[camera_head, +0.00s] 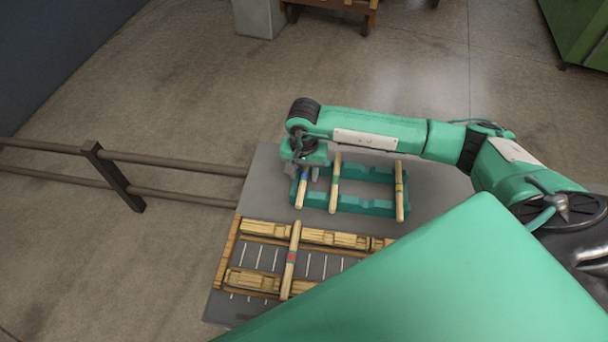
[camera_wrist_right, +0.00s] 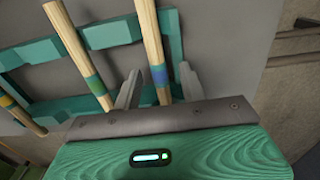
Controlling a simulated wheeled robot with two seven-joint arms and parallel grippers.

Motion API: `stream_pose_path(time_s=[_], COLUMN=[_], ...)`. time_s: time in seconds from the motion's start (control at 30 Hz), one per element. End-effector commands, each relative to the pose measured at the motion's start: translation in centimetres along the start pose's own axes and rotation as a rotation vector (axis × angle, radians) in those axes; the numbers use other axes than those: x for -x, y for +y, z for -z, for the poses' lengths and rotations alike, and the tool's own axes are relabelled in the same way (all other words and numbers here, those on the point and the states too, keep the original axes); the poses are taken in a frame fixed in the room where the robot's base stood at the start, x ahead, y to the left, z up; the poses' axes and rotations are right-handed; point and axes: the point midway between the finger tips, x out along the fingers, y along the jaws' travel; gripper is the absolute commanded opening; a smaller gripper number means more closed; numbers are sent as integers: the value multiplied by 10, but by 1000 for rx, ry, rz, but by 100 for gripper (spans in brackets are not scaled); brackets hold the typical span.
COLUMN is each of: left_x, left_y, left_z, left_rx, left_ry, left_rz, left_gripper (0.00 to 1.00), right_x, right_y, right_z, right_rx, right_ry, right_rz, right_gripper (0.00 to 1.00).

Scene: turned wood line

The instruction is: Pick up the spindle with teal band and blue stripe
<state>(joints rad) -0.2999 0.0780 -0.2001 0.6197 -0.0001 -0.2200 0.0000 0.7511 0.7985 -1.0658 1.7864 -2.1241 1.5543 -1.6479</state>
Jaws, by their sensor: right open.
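My right gripper (camera_head: 303,172) is over the left end of the teal rack (camera_head: 365,206), open. In the right wrist view its fingers (camera_wrist_right: 160,88) stand apart, one on each side of a pale wooden spindle (camera_wrist_right: 150,35) with a blue band; I see no grip on it. That spindle (camera_head: 300,198) is the leftmost on the rack, its band partly hidden by the gripper in the head view. The middle spindle (camera_head: 334,190) has a teal-green band; it also shows in the wrist view (camera_wrist_right: 72,45). My left gripper is not in view.
In front, a wooden rack (camera_head: 228,255) with metal pins bears a spindle (camera_head: 291,262) with a red mark. Both racks are on a grey table (camera_head: 262,185). A railing (camera_head: 180,162) runs left.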

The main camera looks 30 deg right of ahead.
Motion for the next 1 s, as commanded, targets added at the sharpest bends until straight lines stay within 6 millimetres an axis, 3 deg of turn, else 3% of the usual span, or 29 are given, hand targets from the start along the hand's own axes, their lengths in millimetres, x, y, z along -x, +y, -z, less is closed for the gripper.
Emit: stream_pose_path(time_s=[0.07, 0.27, 0.73, 0.87, 1.0], left_x=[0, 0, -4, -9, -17], left_y=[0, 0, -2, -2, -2], left_z=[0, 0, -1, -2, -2], left_rx=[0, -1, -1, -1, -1], left_ry=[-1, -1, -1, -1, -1], left_rz=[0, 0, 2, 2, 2], left_gripper=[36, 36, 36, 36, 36], right_x=[0, 0, 9, 24, 52], right_y=[0, 0, 0, 0, -1], right_z=[0, 0, 1, 2, 2], right_rx=[0, 0, -1, -1, 0], right_ry=[0, 0, 2, 4, 5], right_rz=[0, 0, 2, 3, 4], right_gripper=[38, 0, 0, 0, 0])
